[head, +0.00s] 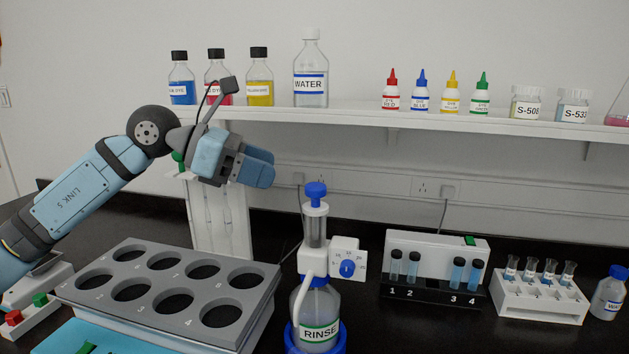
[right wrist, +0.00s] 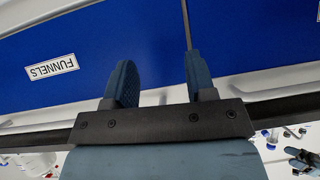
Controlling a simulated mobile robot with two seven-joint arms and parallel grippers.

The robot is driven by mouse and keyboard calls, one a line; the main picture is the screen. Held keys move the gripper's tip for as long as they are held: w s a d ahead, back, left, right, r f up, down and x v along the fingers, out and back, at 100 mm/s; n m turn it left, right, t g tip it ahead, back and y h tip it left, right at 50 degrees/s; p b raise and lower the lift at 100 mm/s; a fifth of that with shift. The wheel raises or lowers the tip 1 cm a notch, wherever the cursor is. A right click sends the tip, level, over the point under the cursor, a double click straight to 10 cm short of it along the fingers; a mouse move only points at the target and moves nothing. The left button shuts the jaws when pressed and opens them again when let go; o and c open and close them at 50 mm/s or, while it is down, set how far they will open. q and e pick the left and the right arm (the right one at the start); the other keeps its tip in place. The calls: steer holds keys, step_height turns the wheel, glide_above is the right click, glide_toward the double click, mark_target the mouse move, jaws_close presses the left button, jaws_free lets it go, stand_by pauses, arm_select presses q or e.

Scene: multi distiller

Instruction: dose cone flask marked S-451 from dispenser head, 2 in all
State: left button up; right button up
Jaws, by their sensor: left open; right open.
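A dispenser head with a blue plunger and a dial (head: 346,270) sits on a bottle labelled RINSE (head: 318,318), standing in a blue ring on the bench. No label S-451 can be read in either view. Part of a flask with pink liquid (head: 620,116) shows at the right end of the shelf; any label is cut off. My left gripper (head: 264,167) is open and empty, raised in front of the shelf, above and left of the dispenser. In the right wrist view my right gripper (right wrist: 160,85) is open and empty, with a blue panel labelled FUNNELS (right wrist: 110,55) beyond its fingers.
A grey rack with numbered round holes (head: 160,290) stands at front left. A tube rack (head: 435,290) and a white vial rack (head: 540,300) stand right of the dispenser. The white shelf (head: 350,114) holds dye bottles, a WATER bottle (head: 311,75) and jars S-508 (head: 526,108) and S-533 (head: 573,112).

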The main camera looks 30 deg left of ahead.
mark_target(313, 185)
arm_select(q)
steer(key=x, duration=0.8)
steer(key=shift+d+p, duration=0.1)
steer(key=shift+p, duration=0.25)
steer(key=shift+w+d+f, duration=0.25)
steer(key=shift+w+d, duration=0.15)
steer(key=shift+d, duration=0.05)
arm_select(e)
steer(key=shift+d, duration=0.15)
